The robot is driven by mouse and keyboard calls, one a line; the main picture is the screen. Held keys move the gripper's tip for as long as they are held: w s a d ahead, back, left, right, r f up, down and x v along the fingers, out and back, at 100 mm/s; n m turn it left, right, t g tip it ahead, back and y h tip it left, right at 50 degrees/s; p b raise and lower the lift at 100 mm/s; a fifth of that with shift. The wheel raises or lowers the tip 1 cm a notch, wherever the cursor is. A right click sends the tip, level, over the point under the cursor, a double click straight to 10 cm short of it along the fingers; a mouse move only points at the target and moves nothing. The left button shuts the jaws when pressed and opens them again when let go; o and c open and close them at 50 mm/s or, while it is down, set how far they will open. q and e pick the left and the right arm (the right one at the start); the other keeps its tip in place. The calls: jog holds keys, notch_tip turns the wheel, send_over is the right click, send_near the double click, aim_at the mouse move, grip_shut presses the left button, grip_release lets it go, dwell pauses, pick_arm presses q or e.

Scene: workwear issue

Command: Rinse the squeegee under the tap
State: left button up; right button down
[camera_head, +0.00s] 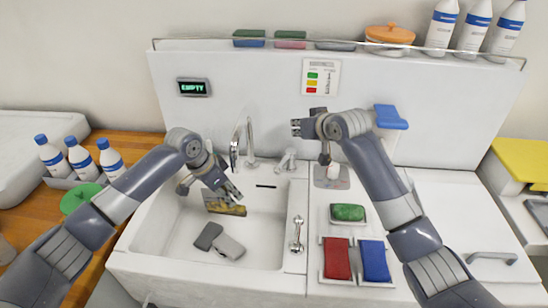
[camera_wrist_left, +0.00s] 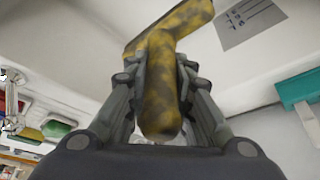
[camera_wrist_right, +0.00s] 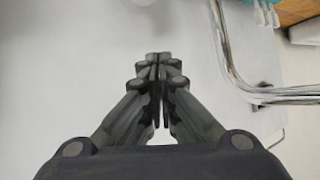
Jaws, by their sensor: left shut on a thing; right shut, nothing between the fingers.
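The squeegee (camera_head: 226,208), yellow with dark mottled dirt, is over the white sink basin (camera_head: 266,215). My left gripper (camera_head: 233,192) is shut on it. In the left wrist view the squeegee (camera_wrist_left: 160,95) runs between the fingers, with its crosspiece beyond the fingertips. The chrome tap (camera_head: 236,145) stands at the sink's back edge, behind and above the squeegee; I cannot make out running water. My right gripper (camera_head: 298,127) is shut and empty, raised in front of the back panel, right of the tap. A chrome tube (camera_wrist_right: 235,70) shows right of its fingers in the right wrist view.
A dark grey block (camera_head: 208,236) and a light grey block (camera_head: 229,247) lie in the basin. A chrome fitting (camera_head: 297,235) is on the sink's right rim. A green sponge (camera_head: 348,212), red cloth (camera_head: 337,258) and blue cloth (camera_head: 374,260) lie on the right. A display (camera_head: 193,88) reads "EMPTY".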

aim_at(279, 166)
jog(key=s+a+n+g, duration=0.3)
jog(key=s+a, duration=0.1)
jog(key=shift+w+a+f+n+g, duration=0.55)
jog(key=shift+w+a+f, duration=1.95)
jog(key=shift+f, duration=1.85)
jog(key=shift+s+d+f, duration=0.1)
jog(key=shift+s+d, duration=0.5)
jog(key=shift+s, duration=0.3)
jog(key=shift+s+d+f, duration=0.1)
jog(key=shift+s+d, duration=0.45)
jog(key=shift+s, duration=0.3)
jog(key=shift+s+d, duration=0.25)
jog(key=shift+d, duration=0.25)
jog(key=shift+s+d, duration=0.25)
jog(key=shift+d, duration=0.2)
jog(key=shift+w+a, duration=0.1)
jog(key=shift+a, duration=0.05)
